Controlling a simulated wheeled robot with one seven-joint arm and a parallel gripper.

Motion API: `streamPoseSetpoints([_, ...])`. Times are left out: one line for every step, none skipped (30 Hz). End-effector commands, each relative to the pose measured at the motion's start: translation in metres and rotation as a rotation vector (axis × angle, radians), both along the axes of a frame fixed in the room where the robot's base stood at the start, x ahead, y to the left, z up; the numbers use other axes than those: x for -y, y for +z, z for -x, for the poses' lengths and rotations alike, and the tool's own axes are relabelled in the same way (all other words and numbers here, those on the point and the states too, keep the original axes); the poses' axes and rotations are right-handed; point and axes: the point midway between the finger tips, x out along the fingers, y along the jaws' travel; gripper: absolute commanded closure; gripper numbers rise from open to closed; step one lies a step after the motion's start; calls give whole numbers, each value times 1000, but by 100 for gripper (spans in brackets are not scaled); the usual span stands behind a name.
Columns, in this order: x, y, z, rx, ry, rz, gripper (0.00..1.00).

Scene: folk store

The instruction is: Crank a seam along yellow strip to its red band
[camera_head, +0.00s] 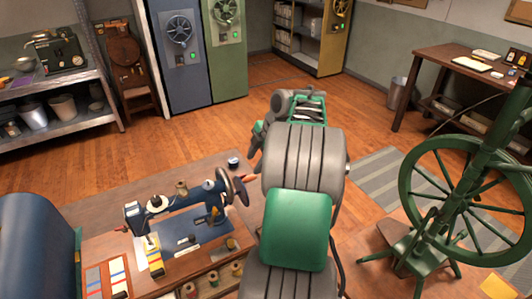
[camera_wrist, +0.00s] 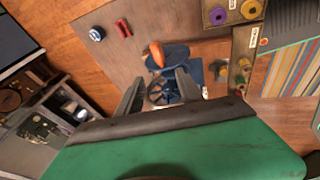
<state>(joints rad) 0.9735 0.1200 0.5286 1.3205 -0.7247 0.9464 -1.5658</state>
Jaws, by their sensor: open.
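A dark blue sewing machine (camera_head: 185,205) stands on the wooden table. Its hand wheel (camera_head: 224,187) is at the right end, with an orange-red crank handle (camera_head: 249,179). A pale cloth with a yellow strip (camera_head: 154,254) lies at the needle end; its red band is too small to make out surely.
A sampler of coloured strips (camera_head: 94,281) lies at the table's front left. Thread spools (camera_head: 213,279) sit along its front edge. A small dark-blue round item (camera_wrist: 97,34) and a red item (camera_wrist: 123,28) lie near the crank. A green spinning wheel (camera_head: 468,180) stands at right.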

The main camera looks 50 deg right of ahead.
Motion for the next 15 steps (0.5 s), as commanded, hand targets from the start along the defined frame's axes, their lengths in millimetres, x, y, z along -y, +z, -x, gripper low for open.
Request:
streamPoseSetpoints([17,-2,7,14,35,14,56])
streamPoseSetpoints([23,-4,10,22,55,21,56])
streamPoseSetpoints([28,-6,12,28,73,28,56])
streamPoseSetpoints([30,-7,12,31,83,31,56])
streamPoseSetpoints([31,-8,12,34,87,34,56])
streamPoseSetpoints([31,-11,11,34,89,35,56])
streamPoseSetpoints([30,-13,10,34,89,35,56])
streamPoseSetpoints([29,-16,9,34,89,35,56])
streamPoseSetpoints([28,-20,7,34,89,35,56])
streamPoseSetpoints([28,-23,6,34,89,35,56])
streamPoseSetpoints([27,-26,4,34,89,35,56])
streamPoseSetpoints([26,-31,3,34,89,35,56])
streamPoseSetpoints([26,-34,1,34,88,36,56])
streamPoseSetpoints([26,-37,0,32,88,35,56])
streamPoseSetpoints([25,-42,-2,32,88,35,56])
